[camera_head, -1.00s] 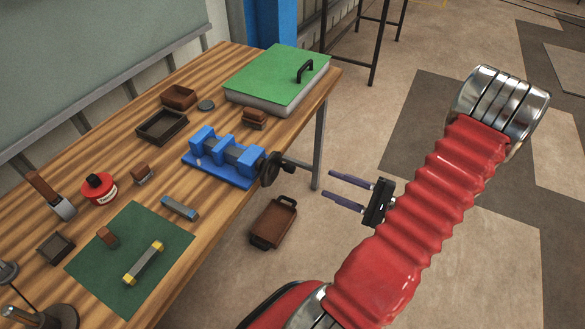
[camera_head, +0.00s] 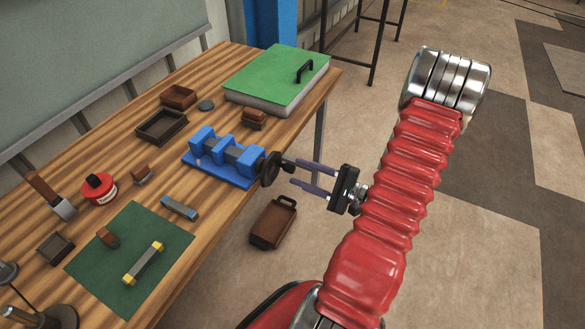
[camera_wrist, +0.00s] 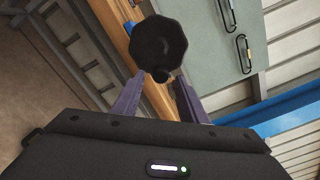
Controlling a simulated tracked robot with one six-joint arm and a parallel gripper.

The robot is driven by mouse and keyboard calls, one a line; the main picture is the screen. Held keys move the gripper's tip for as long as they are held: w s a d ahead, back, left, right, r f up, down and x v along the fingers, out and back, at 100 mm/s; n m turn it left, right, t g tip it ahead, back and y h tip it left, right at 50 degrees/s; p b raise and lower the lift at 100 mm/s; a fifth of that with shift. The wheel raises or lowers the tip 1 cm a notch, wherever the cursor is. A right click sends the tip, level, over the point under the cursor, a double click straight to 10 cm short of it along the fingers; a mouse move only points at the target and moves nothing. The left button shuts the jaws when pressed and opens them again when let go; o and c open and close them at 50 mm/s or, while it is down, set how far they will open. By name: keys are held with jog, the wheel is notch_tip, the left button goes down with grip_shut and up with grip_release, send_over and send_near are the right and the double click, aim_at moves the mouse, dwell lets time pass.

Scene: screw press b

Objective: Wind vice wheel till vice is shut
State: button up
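The blue vice (camera_head: 222,158) sits near the right edge of the wooden bench, with a gap and grey metal showing between its blue blocks. Its dark wheel (camera_head: 270,168) is at the right end, over the bench edge, and a small handle (camera_head: 287,161) sticks out from it toward my gripper (camera_head: 291,173). My gripper is open, its two purple fingers pointing at the wheel, with the tips close to the handle. In the wrist view the wheel (camera_wrist: 158,42) is ahead of the fingers and the knob shows between the tips. Contact cannot be told.
A green-topped case (camera_head: 278,77) stands on the bench behind the vice. A dark open box (camera_head: 161,127) and a green mat (camera_head: 125,257) are also on the bench. The floor at right is clear.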

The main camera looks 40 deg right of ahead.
aim_at(295, 169)
jog(key=shift+x, duration=2)
jog(key=shift+c, duration=0.3)
jog(key=c, duration=0.9)
jog(key=shift+d, duration=0.2)
grip_shut()
jog(key=shift+a, duration=0.2)
